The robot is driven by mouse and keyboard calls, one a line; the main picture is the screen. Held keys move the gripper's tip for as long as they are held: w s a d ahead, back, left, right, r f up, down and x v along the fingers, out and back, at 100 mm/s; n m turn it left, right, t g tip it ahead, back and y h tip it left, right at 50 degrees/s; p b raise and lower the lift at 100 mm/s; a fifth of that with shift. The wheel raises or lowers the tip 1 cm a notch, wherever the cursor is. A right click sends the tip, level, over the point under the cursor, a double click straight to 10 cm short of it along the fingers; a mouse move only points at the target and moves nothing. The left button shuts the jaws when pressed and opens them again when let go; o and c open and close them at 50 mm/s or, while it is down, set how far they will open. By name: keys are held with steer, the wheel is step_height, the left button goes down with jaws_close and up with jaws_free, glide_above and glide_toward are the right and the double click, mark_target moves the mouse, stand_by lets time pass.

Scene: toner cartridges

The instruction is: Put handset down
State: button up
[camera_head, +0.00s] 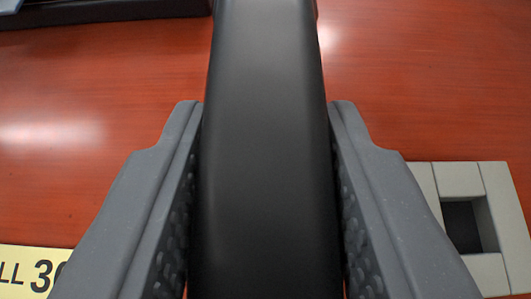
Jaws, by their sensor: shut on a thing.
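The black handset (265,130) runs from the bottom edge to the top edge in the middle of the head camera view. My gripper (265,200) is shut on it, with one grey finger pressed against each long side. The handset's far end is cut off at the top of the view, and its near end is cut off at the bottom. I cannot tell how high it is above the table.
A reddish-brown wooden table (430,90) fills the background. A light grey block frame with a dark square opening (485,180) is at the lower right. A yellow label with black print (20,265) is at the lower left. A dark object (100,12) lies at the upper left. The table is clear at the upper right.

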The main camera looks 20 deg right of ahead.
steer(key=shift+f, duration=0.3)
steer(key=o, duration=1.1)
